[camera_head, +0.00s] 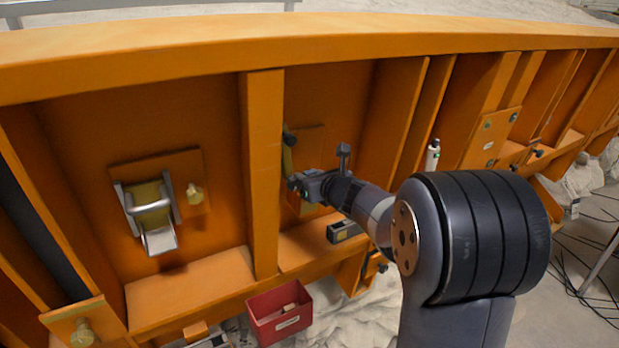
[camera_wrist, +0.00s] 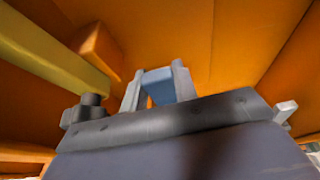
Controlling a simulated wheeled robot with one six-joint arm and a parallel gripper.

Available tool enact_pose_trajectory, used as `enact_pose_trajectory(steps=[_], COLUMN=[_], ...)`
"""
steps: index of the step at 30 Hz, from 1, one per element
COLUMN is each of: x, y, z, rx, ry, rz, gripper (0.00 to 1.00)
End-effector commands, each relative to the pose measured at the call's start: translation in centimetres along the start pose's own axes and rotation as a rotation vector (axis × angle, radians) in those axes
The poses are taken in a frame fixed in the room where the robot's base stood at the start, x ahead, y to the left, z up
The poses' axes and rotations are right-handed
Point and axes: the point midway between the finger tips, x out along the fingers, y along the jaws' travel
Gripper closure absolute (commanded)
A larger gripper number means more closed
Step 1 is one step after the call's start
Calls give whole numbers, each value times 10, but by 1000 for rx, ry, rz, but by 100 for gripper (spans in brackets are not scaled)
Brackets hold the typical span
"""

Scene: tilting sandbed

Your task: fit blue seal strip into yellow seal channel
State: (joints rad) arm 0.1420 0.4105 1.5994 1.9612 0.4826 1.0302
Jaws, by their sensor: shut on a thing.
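My gripper (camera_head: 297,184) is at the orange frame, in the bay right of the thick upright post. In the wrist view its two grey fingers (camera_wrist: 157,84) are shut on the blue seal strip (camera_wrist: 158,88), a short blue piece between them. The yellow seal channel (camera_wrist: 48,62) runs slantwise at the left of the wrist view, apart from the strip. In the head view the channel (camera_head: 287,158) is a narrow upright yellow bar just above my gripper, partly hidden by it. I cannot make out the strip in the head view.
An orange block (camera_wrist: 99,52) sits by the channel's end in the wrist view. A metal latch (camera_head: 150,210) and brass knob (camera_head: 194,194) are in the left bay. A red bin (camera_head: 279,316) stands below, and a white bottle (camera_head: 432,156) is to the right.

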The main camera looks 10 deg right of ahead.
Motion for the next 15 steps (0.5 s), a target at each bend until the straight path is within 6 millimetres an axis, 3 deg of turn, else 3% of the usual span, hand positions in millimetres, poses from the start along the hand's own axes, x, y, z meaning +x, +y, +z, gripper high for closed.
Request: enact_pose_trajectory(steps=[5,6,15], x=[2,2,2], y=[0,0,0], z=[-6,-5,-4], rx=[0,0,0], ry=[1,1,1], rz=[0,0,0], gripper=[98,71,47])
